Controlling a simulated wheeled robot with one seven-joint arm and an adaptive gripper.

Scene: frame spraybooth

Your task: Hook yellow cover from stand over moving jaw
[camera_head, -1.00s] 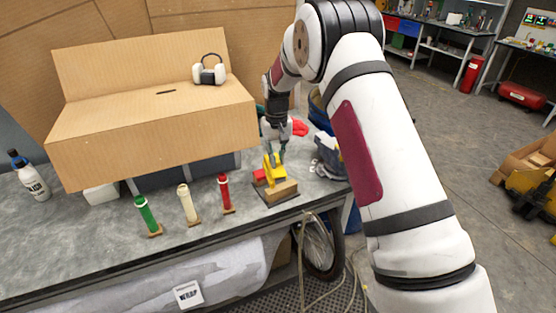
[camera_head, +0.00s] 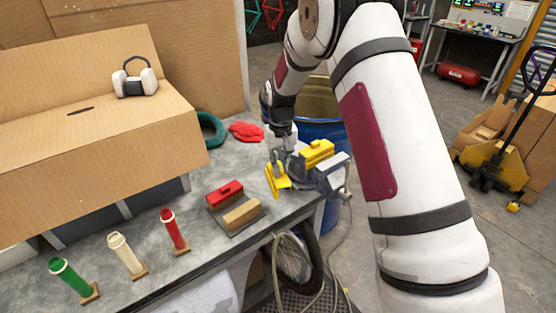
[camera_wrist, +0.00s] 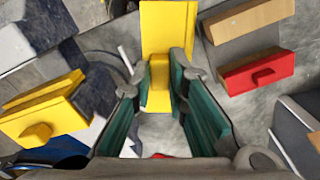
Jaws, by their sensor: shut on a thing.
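My gripper (camera_head: 279,166) is shut on the yellow cover (camera_head: 277,181), an angled piece with a raised grip block. In the wrist view the cover (camera_wrist: 168,28) shows between and beyond the fingertips (camera_wrist: 163,68). It is held left of the grey vise (camera_head: 328,172), apart from the stand. A second yellow cover (camera_head: 317,152) sits on one vise jaw; it also shows in the wrist view (camera_wrist: 42,112). The stand (camera_head: 237,222) has a red cover (camera_head: 225,192) on one block and a bare wooden block (camera_head: 242,214). The moving jaw is hard to make out.
Red (camera_head: 174,231), cream (camera_head: 126,254) and green (camera_head: 72,276) cylinders stand left of the stand. A red cloth (camera_head: 246,131) and green ring (camera_head: 211,130) lie behind. A cardboard box with earmuffs (camera_head: 135,80) is at the left. A blue drum (camera_head: 322,129) stands beyond the table.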

